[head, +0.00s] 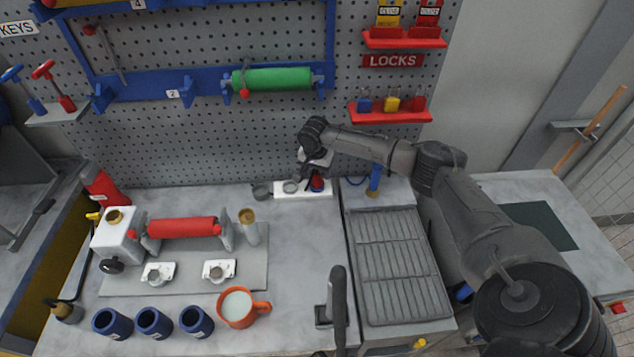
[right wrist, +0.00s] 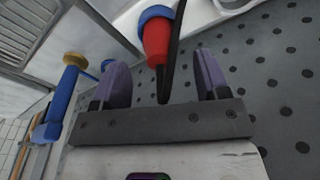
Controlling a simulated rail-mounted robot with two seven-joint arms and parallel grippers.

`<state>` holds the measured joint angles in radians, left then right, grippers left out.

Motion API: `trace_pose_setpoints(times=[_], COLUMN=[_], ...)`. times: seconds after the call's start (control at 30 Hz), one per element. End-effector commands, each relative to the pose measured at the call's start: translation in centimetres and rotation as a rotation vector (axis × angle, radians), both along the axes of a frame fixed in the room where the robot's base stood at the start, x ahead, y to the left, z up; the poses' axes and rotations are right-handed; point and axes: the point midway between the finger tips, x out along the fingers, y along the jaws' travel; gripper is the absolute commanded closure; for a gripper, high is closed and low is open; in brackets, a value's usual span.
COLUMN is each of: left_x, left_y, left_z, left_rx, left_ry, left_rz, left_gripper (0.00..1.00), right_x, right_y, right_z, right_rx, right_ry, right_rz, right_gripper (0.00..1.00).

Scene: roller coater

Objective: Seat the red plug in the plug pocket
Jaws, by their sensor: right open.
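The red plug (head: 317,184) stands at the right end of a white block (head: 303,190) at the back of the bench. The block has a round well in its top; I cannot tell from here whether the plug is fully seated. My right gripper (head: 312,172) is over the plug. Its purple-grey fingers (right wrist: 162,66) are open, one on each side of the plug, with gaps to it. My left gripper is not in view.
A grooved tray (head: 387,265) and a blue post (head: 375,180) lie to the right. A perforated wall (head: 220,150) stands close behind. A red roller (head: 183,228) and an orange mug (head: 237,307) are further forward.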

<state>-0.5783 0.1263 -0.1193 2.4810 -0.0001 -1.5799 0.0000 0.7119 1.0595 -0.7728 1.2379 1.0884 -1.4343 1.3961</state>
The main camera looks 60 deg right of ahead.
Motion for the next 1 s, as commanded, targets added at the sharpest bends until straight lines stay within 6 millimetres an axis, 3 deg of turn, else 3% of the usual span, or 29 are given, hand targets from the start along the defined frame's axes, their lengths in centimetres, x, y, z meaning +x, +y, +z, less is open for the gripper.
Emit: trace_pose_setpoints(times=[0.2, 0.5, 1.0], left_x=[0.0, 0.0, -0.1], left_y=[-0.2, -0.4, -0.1], left_z=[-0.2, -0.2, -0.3], left_rx=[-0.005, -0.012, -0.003], left_ry=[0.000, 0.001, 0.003], left_rz=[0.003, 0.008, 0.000], left_gripper=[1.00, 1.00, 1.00], right_x=[0.0, 0.0, 0.1], right_y=[-0.2, -0.2, -0.2], right_z=[-2.1, -2.3, -2.3], right_rx=[0.000, 0.000, 0.000], right_ry=[0.001, 0.000, 0.000], right_rz=[0.000, 0.002, 0.002], right_gripper=[0.32, 0.32, 0.80])
